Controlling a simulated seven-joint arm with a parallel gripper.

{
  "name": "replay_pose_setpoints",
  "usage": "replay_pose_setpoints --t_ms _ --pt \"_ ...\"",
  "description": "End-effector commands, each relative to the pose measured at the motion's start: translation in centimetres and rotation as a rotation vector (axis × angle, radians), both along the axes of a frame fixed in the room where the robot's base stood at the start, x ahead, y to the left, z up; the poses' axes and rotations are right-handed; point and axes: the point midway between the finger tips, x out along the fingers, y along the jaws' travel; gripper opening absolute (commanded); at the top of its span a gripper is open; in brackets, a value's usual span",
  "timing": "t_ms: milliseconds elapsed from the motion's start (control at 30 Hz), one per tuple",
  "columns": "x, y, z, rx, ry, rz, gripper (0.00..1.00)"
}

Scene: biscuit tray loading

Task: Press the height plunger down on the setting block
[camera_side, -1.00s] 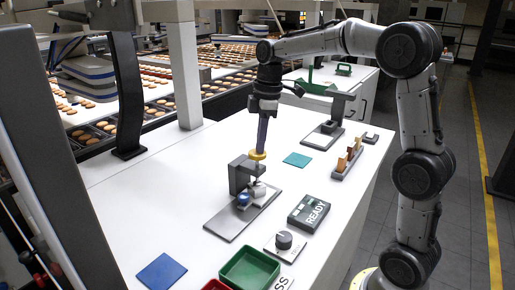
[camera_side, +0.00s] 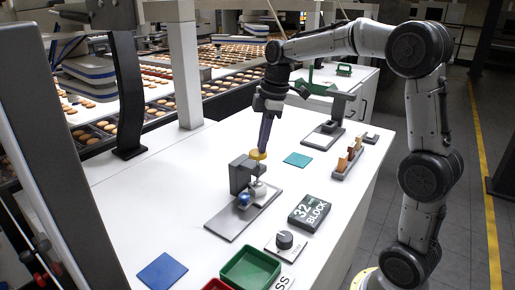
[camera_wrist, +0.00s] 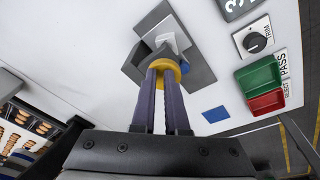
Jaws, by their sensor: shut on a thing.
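The setting block (camera_side: 240,177) is a dark grey upright on a flat grey base plate (camera_side: 232,219). Its height plunger (camera_side: 258,155) has a round yellow cap on a thin stem above a light grey block (camera_side: 257,190). My gripper (camera_side: 262,147) points down, slightly tilted, with its long dark fingers shut on the yellow cap. In the wrist view the two fingers (camera_wrist: 158,80) end at the yellow cap (camera_wrist: 183,68), partly hiding it. A small blue round part (camera_side: 244,199) sits low on the block.
A display (camera_side: 310,212) reads "32" and "BLOCK". A dial (camera_side: 284,240), a green bin (camera_side: 249,268) and a red bin (camera_wrist: 266,102) stand nearby. A blue mat (camera_side: 161,270), a teal mat (camera_side: 298,160) and a rack (camera_side: 347,162) lie apart.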

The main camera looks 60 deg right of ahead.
Motion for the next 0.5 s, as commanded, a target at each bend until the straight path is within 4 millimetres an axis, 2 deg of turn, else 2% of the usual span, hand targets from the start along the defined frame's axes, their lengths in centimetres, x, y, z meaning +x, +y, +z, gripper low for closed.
replay_pose_setpoints --t_ms 33,367,500 --pt "-2.2 -1.5 -2.9 -0.010 0.108 -0.002 0.00" --pt "-2.5 -1.6 -2.8 -0.009 0.113 0.000 0.00" --pt "-2.5 -1.7 -1.6 -0.009 0.106 -0.002 0.00"
